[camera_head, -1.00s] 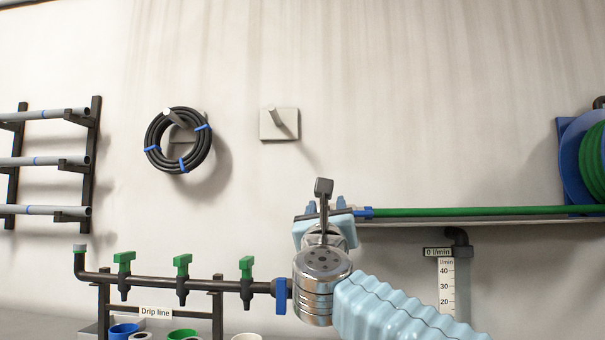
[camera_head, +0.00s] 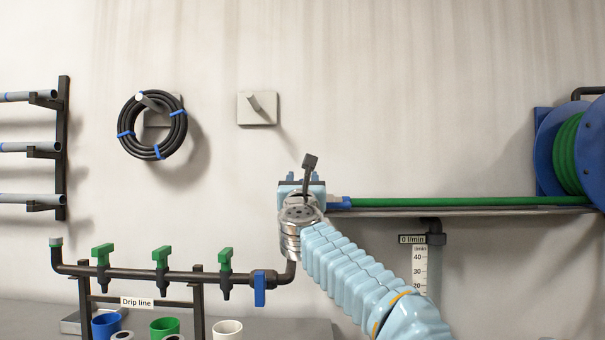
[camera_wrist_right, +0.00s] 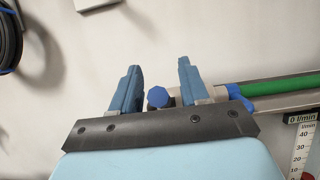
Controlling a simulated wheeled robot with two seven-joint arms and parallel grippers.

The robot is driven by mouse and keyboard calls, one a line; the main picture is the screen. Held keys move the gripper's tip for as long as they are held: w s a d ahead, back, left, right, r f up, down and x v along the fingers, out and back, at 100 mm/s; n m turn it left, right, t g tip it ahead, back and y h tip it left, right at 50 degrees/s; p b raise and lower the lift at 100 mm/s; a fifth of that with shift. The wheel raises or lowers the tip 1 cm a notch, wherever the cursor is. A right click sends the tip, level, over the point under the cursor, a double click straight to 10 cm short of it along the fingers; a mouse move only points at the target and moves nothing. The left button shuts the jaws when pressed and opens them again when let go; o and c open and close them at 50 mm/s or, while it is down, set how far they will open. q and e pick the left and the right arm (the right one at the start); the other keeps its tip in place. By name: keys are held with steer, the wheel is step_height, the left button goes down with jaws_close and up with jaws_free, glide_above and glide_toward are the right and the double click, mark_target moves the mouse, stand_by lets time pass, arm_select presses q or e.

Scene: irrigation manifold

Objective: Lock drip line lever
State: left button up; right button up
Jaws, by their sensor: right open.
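The drip line is a dark pipe (camera_head: 140,273) on a stand at the lower left of the head view, with several green-handled valves. A blue lever (camera_head: 259,288) hangs downward at its right end. My right gripper (camera_head: 301,178) is up and to the right of that lever, against the wall side; its fingers are partly hidden by my wrist. In the wrist view my right gripper (camera_wrist_right: 160,85) is open. A blue knob (camera_wrist_right: 158,97) shows between its fingers; I cannot tell whether it is touched. My left gripper is out of view.
A green hose (camera_head: 460,202) with a blue end fitting (camera_head: 338,202) runs along a shelf to a blue reel (camera_head: 555,150). A flow gauge (camera_head: 420,265) reads 0 l/min. Coloured cups (camera_head: 165,327) stand below the pipe. A coiled black hose (camera_head: 152,125) hangs on the wall.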

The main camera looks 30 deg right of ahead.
jaws_close()
stand_by(0.3)
